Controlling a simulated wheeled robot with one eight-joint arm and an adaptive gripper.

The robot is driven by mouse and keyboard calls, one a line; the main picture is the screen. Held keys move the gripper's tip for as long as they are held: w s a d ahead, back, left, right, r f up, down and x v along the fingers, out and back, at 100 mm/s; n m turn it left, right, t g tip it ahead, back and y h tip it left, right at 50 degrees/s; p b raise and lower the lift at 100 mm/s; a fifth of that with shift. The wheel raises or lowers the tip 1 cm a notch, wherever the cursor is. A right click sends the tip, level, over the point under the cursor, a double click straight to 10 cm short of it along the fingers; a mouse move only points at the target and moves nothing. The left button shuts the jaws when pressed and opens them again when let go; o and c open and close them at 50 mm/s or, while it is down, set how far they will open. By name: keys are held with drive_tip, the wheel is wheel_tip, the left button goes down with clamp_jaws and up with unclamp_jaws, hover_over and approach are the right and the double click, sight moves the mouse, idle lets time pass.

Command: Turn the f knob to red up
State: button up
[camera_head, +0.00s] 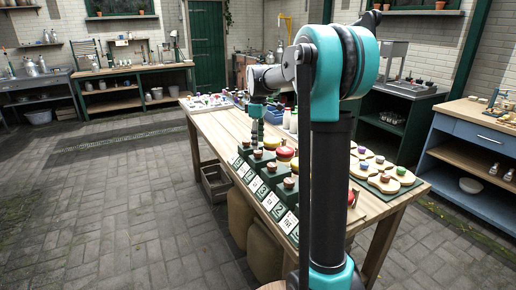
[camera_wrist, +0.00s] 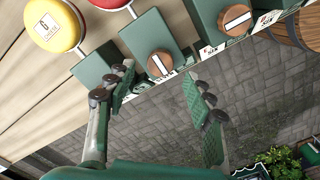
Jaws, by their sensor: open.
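A row of green boxes with round wooden knobs runs along the table's front-left edge. In the head view one near knob (camera_head: 289,183) and a farther knob (camera_head: 271,167) show, with white label cards (camera_head: 270,201) on the slanted fronts. I cannot tell which is the f knob. In the wrist view, one knob (camera_wrist: 160,63) with a pale stripe lies just beyond my gripper (camera_wrist: 161,82), and another knob (camera_wrist: 235,18) is to the upper right. My gripper is open and empty, its fingers apart. In the head view my gripper (camera_head: 255,132) hangs over the row's far end.
A yellow button (camera_wrist: 52,24) and a red button (camera_wrist: 108,4) sit behind the boxes in the wrist view. The wooden table (camera_head: 209,122) also bears pale scalloped pieces (camera_head: 384,183) on the right. Paved floor lies open to the left. A barrel (camera_wrist: 297,25) shows below.

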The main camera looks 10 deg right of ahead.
sight(258, 152)
wheel_tip(258, 152, up, 8)
idle(0.5)
